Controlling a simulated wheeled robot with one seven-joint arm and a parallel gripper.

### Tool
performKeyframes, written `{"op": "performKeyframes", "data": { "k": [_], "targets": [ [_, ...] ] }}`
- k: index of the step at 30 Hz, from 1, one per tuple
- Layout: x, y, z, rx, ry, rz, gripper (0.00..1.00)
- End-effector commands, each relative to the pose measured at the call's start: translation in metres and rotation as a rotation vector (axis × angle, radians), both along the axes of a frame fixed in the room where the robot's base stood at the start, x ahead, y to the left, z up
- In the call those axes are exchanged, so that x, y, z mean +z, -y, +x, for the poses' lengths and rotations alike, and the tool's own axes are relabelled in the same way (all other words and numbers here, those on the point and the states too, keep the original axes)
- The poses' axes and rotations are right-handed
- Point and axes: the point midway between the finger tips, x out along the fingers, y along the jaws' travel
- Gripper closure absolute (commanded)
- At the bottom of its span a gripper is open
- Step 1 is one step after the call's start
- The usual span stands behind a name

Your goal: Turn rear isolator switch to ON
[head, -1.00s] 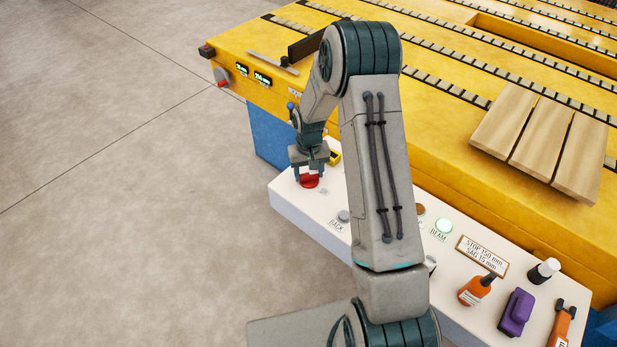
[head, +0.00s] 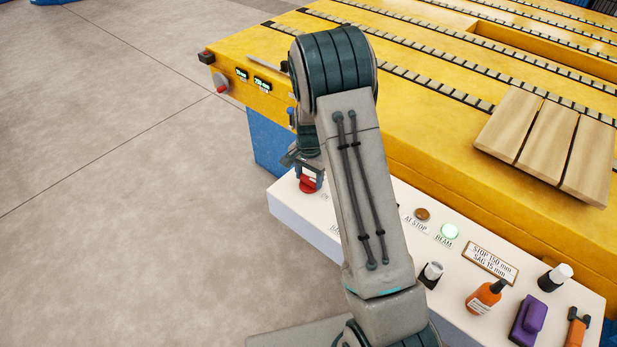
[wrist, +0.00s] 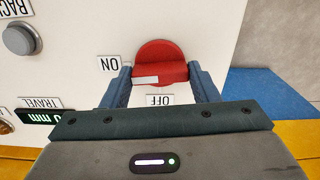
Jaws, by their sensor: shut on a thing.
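The rear isolator switch is a red rotary knob (head: 308,186) at the far left end of the white console. In the wrist view the red knob (wrist: 160,55) sits between the two blue fingers of my gripper (wrist: 162,82), which is shut on its sides. A white stripe (wrist: 145,80) on the handle lies sideways, running from near the middle toward the ON label (wrist: 109,64) side. The OFF label (wrist: 160,100) is on the near side of the knob, partly covered. In the head view my gripper (head: 308,175) is over the knob, partly hidden by my arm.
The yellow table (head: 420,150) with wooden boards (head: 550,145) stands behind. Grey floor at the left is clear.

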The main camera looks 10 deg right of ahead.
Motion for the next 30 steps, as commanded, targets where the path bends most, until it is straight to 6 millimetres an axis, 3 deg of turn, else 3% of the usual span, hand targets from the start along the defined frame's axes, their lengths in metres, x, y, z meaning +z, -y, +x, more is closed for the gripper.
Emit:
{"op": "performKeyframes", "data": {
  "k": [23, 24, 26, 30],
  "targets": [
    [-0.0003, 0.0005, -0.001, -0.107, -0.003, 0.0, 0.68],
    [-0.0003, 0.0005, -0.001, -0.107, -0.003, 0.0, 0.4],
    [-0.0003, 0.0006, -0.0008, -0.107, -0.003, 0.0, 0.24],
    [-0.0002, 0.0002, -0.0006, -0.105, -0.001, 0.0, 0.24]
  ]
}}
